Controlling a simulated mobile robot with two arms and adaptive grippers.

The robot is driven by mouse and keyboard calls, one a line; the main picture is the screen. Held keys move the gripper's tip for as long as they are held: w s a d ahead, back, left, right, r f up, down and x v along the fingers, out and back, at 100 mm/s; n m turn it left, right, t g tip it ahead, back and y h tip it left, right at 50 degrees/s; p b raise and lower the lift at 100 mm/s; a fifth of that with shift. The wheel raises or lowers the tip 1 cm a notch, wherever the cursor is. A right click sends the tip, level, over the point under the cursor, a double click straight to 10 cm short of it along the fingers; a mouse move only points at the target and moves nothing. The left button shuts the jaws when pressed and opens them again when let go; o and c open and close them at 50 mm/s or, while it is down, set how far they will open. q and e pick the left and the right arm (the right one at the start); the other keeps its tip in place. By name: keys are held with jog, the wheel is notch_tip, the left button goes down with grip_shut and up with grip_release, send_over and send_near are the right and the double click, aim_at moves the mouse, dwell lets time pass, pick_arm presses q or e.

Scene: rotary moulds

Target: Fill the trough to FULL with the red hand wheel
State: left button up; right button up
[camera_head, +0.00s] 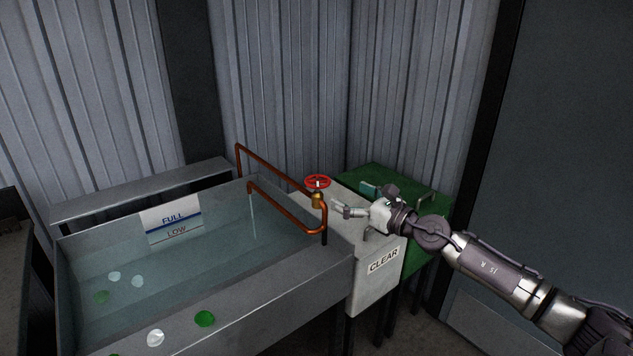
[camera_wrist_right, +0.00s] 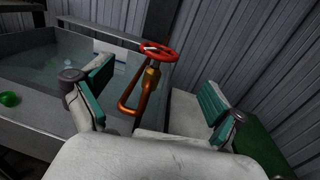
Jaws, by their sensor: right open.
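The red hand wheel (camera_head: 317,182) sits on top of a brass valve (camera_head: 317,200) on the copper pipe (camera_head: 285,213) at the trough's right end. The metal trough (camera_head: 270,272) holds clear water. A plate on its back wall is marked FULL (camera_head: 173,218) above a blue line, with LOW below. My right gripper (camera_head: 345,209) is just right of the valve, apart from the wheel. In the right wrist view the wheel (camera_wrist_right: 158,51) and valve show ahead, beyond the open, empty fingers (camera_wrist_right: 155,103). My left gripper is not in view.
A white bin marked CLEAR (camera_head: 383,262) and a green bin (camera_head: 432,210) stand right of the trough. Corrugated walls close off the back.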

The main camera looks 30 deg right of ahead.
aim_at(318, 179)
jog(key=p+x, duration=0.1)
jog(key=x, duration=0.9)
jog(key=shift+p, duration=0.35)
jog(key=shift+w, duration=0.4)
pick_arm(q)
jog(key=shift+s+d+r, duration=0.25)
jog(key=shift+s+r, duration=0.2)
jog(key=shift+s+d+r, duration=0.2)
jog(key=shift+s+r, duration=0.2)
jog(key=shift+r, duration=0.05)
